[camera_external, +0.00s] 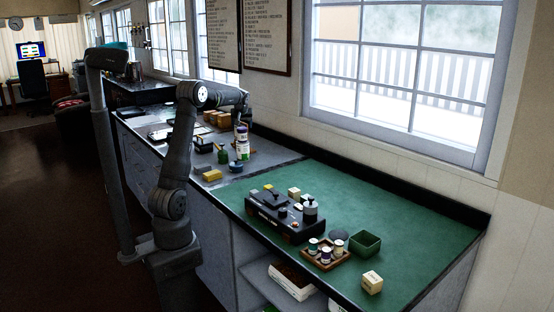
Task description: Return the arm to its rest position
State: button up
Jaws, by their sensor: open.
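My grey arm stands at the counter's front edge, with its upper links raised and its wrist bent to the right. My gripper (242,118) is at the end of the wrist, high over the grey back part of the counter. It is open, and I see nothing held in it. The fingers are small and dark here. The black lever frame (285,215) sits on the green mat (400,225), well to the right of and below my gripper, apart from it.
A white and purple bottle (242,148), a blue bowl (237,167) and a yellow block (212,175) stand below my gripper. A wooden tray (325,256) of small jars, a green box (365,243) and a cream block (372,282) lie right of the lever frame. The mat's right side is clear.

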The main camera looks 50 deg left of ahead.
aim_at(242, 128)
jog(key=x, duration=0.7)
jog(key=shift+a+f, duration=0.1)
jog(key=shift+w+a+f, duration=0.1)
jog(key=shift+w+a, duration=0.05)
notch_tip(242, 128, up, 4)
jog(key=shift+f, duration=0.1)
jog(key=d+r, duration=0.7)
jog(key=d, duration=0.5)
jog(key=w+d+f+m+t+h, duration=0.1)
jog(key=w+d+f+m+h, duration=0.35)
jog(key=d, duration=1.05)
jog(key=w+d+r+m+t+y, duration=0.15)
jog(key=w+d, duration=0.55)
jog(key=d, duration=0.8)
jog(key=s+d+f+m+h, duration=0.1)
jog(key=d+f+m, duration=0.1)
jog(key=d, duration=1.4)
jog(key=s+d+f+m+h, duration=0.2)
jog(key=d+m, duration=0.3)
jog(key=d, duration=1.1)
jog(key=shift+d, duration=0.25)
